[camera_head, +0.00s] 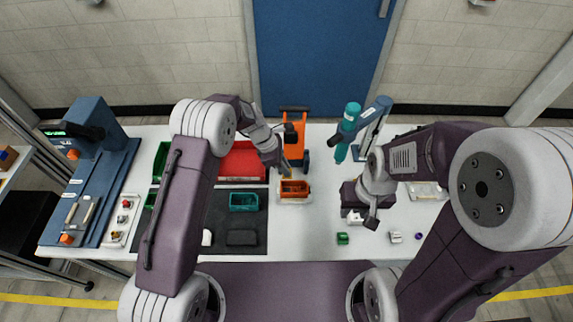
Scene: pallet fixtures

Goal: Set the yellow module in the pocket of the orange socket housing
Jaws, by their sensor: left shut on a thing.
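The orange socket housing (294,188) sits on the white table, right of the dark mat, with its pocket facing up. My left gripper (285,168) is at the back left edge of the housing, shut on the small yellow module (288,175). The module shows only as a small yellowish patch at or just above the pocket. The fingers cover part of it, and I cannot tell whether it touches the housing. My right gripper (366,215) hangs over the right side of the table, and its fingers are too small and dark to tell open from shut.
A teal housing (244,201) and a dark housing (241,238) are on the dark mat (222,222). A red tray (242,164) lies behind. A white part (354,216), a green module (342,238) and a white module (395,237) are at right. The table's front middle is clear.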

